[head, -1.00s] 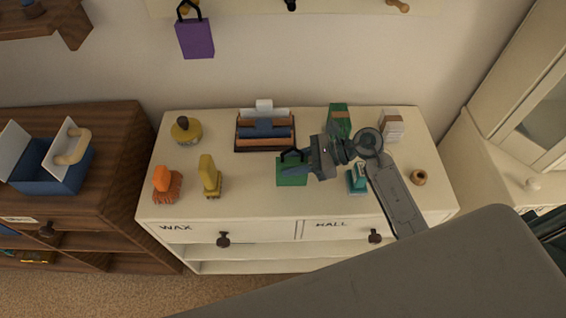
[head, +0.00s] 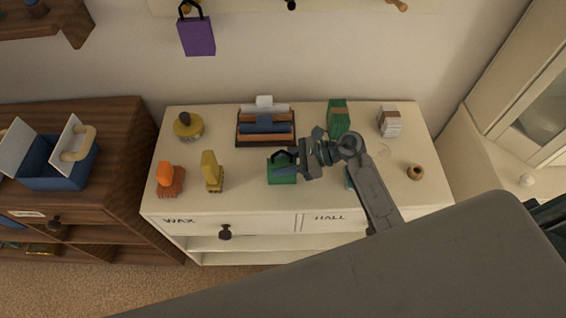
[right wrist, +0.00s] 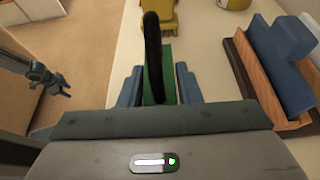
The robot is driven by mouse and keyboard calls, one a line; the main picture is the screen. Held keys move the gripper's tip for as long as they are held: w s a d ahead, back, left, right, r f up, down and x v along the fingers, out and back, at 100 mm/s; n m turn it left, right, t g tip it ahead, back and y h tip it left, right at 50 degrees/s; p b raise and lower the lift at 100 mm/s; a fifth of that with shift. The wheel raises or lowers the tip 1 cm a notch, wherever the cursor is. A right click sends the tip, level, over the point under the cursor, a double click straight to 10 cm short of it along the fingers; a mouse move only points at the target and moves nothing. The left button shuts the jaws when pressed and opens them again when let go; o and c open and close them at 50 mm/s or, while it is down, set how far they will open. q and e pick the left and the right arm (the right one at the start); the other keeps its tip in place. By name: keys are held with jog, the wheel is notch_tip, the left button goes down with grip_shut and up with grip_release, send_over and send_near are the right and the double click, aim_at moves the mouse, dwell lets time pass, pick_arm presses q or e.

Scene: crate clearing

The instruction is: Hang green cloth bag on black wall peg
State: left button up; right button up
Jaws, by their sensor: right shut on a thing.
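The green cloth bag (head: 281,174) with a black handle loop is over the cream cabinet top in the head view. My right gripper (head: 290,169) is shut on it from the right. In the right wrist view the bag (right wrist: 166,60) shows as a green strip between the two fingers (right wrist: 160,85), with its black handle (right wrist: 152,45) rising in front. I cannot tell whether the bag touches the cabinet top. The black wall peg (head: 291,5) is at the top edge of the head view, bare where visible. My left gripper (right wrist: 47,80) shows small in the right wrist view, its jaws unclear.
A purple bag (head: 198,36) hangs left of the black peg; a wooden peg (head: 398,5) is to its right. An organiser (head: 265,140), green box (head: 339,118), yellow brush (head: 211,172), orange brush (head: 170,180) and yellow tin (head: 188,126) stand on the cabinet (head: 240,204).

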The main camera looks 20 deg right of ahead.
jog(key=o, duration=1)
jog(key=shift+r+p, duration=0.25)
jog(key=shift+p, duration=0.15)
jog(key=shift+b+v, duration=2.85)
jog(key=shift+v, duration=3.15)
jog(key=shift+d, duration=0.1)
